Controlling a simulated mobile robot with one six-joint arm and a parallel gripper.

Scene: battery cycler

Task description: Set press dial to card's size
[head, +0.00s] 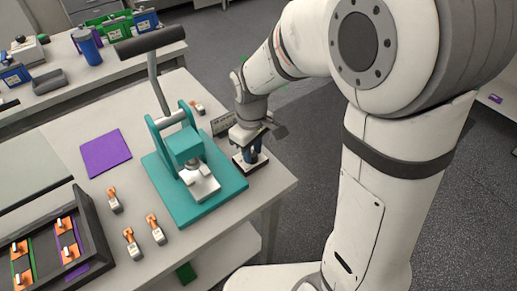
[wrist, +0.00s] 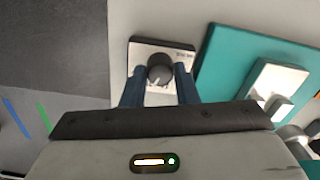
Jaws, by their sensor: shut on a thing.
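The press dial is a dark round knob (wrist: 160,69) on a pale plate (wrist: 180,47) with a dark edge. In the wrist view the two blue fingers of my gripper (wrist: 160,85) are closed on either side of the knob. In the head view my gripper (head: 250,156) points down over the dial base (head: 252,166) at the table's right corner. The teal press (head: 184,148) stands just left of it. A small card (head: 224,124) stands behind the gripper; its print is too small to read. The dial's setting cannot be read.
A purple sheet (head: 106,153) lies left of the press. Several small orange-and-white parts (head: 157,230) lie on the table in front. A dark tray (head: 92,226) holds more at lower left. The press's long lever (head: 158,84) rises beside my arm. The table edge is close on the right.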

